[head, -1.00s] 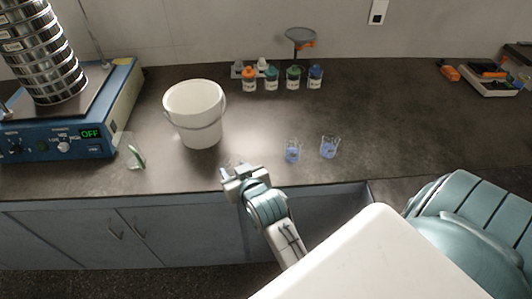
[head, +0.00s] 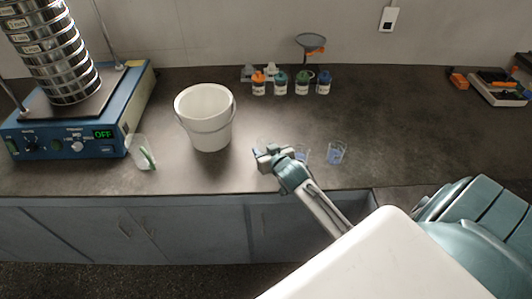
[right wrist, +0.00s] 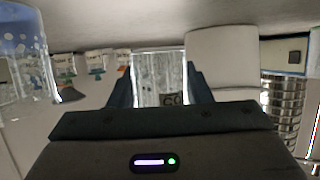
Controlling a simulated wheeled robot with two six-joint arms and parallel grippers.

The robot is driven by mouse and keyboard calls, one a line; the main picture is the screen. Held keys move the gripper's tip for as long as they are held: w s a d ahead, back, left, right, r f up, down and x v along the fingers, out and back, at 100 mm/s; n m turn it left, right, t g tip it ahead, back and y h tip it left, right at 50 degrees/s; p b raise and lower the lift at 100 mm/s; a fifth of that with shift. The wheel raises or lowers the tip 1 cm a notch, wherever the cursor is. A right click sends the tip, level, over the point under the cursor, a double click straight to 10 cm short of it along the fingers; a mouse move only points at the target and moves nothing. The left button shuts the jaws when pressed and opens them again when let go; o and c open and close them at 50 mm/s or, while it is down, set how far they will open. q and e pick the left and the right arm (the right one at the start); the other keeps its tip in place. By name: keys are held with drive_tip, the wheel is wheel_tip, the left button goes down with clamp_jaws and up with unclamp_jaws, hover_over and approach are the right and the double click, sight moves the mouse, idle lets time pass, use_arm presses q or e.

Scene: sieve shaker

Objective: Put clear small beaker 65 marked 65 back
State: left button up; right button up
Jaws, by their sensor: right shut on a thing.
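My right gripper (head: 262,155) is at the front part of the counter, just left of two small clear beakers. In the right wrist view its fingers (right wrist: 160,88) are shut on a clear small beaker (right wrist: 158,68) with a dark mark that I cannot read surely. In the head view that held beaker (head: 266,143) is faint and mostly hidden by the gripper. The two other beakers, (head: 303,155) and (head: 336,153), stand on the counter with blue markings or contents. My left gripper is not in view.
A white bucket (head: 207,120) stands left of the gripper. A clear vessel with a green part (head: 142,153) and the sieve shaker (head: 75,135) are farther left. Several capped bottles (head: 281,84) stand at the back. The counter (head: 410,135) is clear to the right.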

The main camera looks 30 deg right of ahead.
drive_tip(key=shift+w+d, duration=0.2)
drive_tip(key=shift+d, duration=0.05)
wheel_tip(320, 180, down, 3)
drive_tip(key=shift+r+p, duration=0.1)
drive_tip(key=shift+p, duration=0.45)
drive_tip(key=shift+f, duration=0.35)
drive_tip(key=shift+f, duration=0.2)
drive_tip(key=o, duration=1)
drive_tip(key=shift+r, duration=0.1)
